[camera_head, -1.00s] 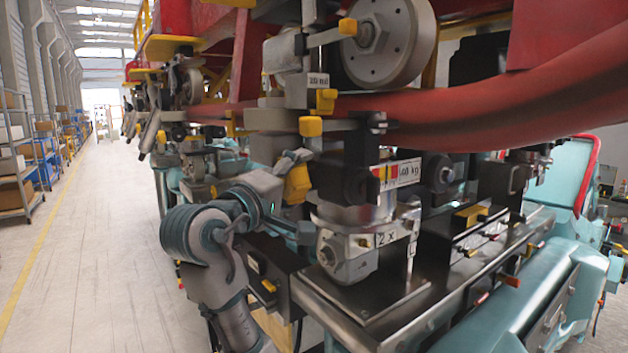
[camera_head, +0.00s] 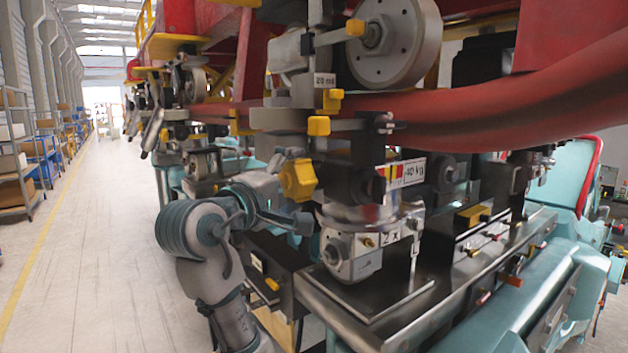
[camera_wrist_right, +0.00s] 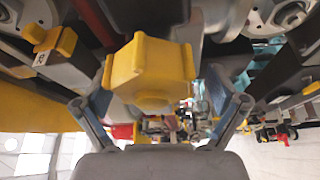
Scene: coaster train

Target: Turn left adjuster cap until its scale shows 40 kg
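The left adjuster cap (camera_head: 298,180) is a yellow, lobed knob at mid-picture in the head view, on the left side of the metal adjuster housing (camera_head: 352,258). It fills the upper middle of the right wrist view (camera_wrist_right: 150,72). My right gripper (camera_wrist_right: 160,97) has one finger on each side of the cap. The fingers stand apart; a narrow gap shows at the right finger, and contact at the left one is unclear. My left gripper is not in view.
A thick red tube (camera_head: 500,105) crosses above the adjuster. A dark metal bench (camera_head: 440,290) lies below right. The floor aisle (camera_head: 95,250) at left is clear.

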